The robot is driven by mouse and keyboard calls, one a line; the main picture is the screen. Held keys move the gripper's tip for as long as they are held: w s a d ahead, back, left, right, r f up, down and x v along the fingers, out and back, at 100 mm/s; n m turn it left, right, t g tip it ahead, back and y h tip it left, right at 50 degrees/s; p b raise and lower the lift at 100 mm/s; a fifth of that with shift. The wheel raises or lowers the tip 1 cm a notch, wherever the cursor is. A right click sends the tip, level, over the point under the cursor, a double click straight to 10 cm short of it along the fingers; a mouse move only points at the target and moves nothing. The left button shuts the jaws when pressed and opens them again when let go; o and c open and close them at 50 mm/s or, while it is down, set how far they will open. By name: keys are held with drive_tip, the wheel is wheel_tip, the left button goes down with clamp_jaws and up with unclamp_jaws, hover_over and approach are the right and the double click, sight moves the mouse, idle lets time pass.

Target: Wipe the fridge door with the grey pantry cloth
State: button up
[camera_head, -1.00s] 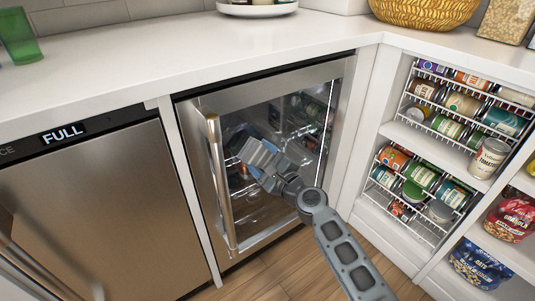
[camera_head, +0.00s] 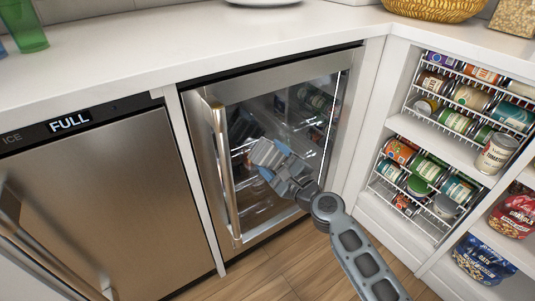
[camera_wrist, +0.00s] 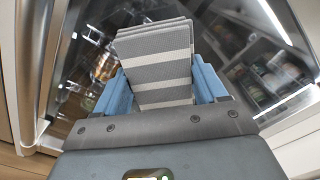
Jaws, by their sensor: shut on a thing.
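The fridge door (camera_head: 245,195) is glass in a steel frame with a vertical bar handle (camera_head: 223,160) on its left side. It looks closed, and bottles and cans show dimly behind the glass. My gripper (camera_head: 262,158) is in front of the glass, a little left of the middle. In the wrist view my gripper (camera_wrist: 165,95) has its blue fingers shut on the folded cloth (camera_wrist: 158,62), which is grey with white stripes. The cloth's far edge points at the glass; I cannot tell whether it touches.
A steel ice maker (camera_head: 110,200) marked FULL stands left of the fridge. Open shelves (camera_head: 445,125) with cans and snack bags are at the right. The white counter (camera_head: 190,50) overhangs the fridge. Wood floor (camera_head: 270,270) lies below.

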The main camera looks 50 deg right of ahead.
drive_tip(key=shift+v, duration=0.8)
drive_tip(key=shift+b+v, duration=0.35)
drive_tip(key=shift+v, duration=1.15)
